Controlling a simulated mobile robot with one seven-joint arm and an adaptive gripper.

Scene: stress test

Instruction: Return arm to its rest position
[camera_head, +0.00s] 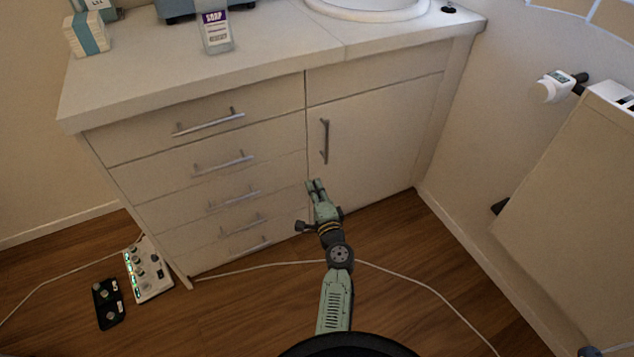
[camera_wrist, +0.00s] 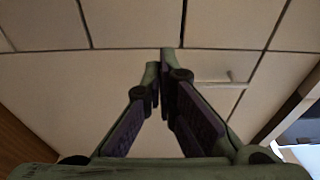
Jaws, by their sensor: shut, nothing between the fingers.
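My gripper (camera_head: 315,184) is at the end of my green arm, in front of the cabinet in the head view. The arm reaches up from the bottom middle of the picture. In the wrist view the two fingers of my gripper (camera_wrist: 160,65) come together at their tips, with nothing between them. Cabinet fronts and a metal handle (camera_wrist: 222,82) lie beyond the fingertips. I cannot tell the exact gap between the fingertips and the cabinet.
The cabinet (camera_head: 380,150) has several closed drawers at left and a closed door. Its counter (camera_head: 270,55) bears a soap bottle (camera_head: 216,32), a box (camera_head: 86,34) and a basin (camera_head: 368,8). A radiator (camera_head: 580,200) stands right. Cables and two devices (camera_head: 148,268) (camera_head: 108,303) lie on the floor.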

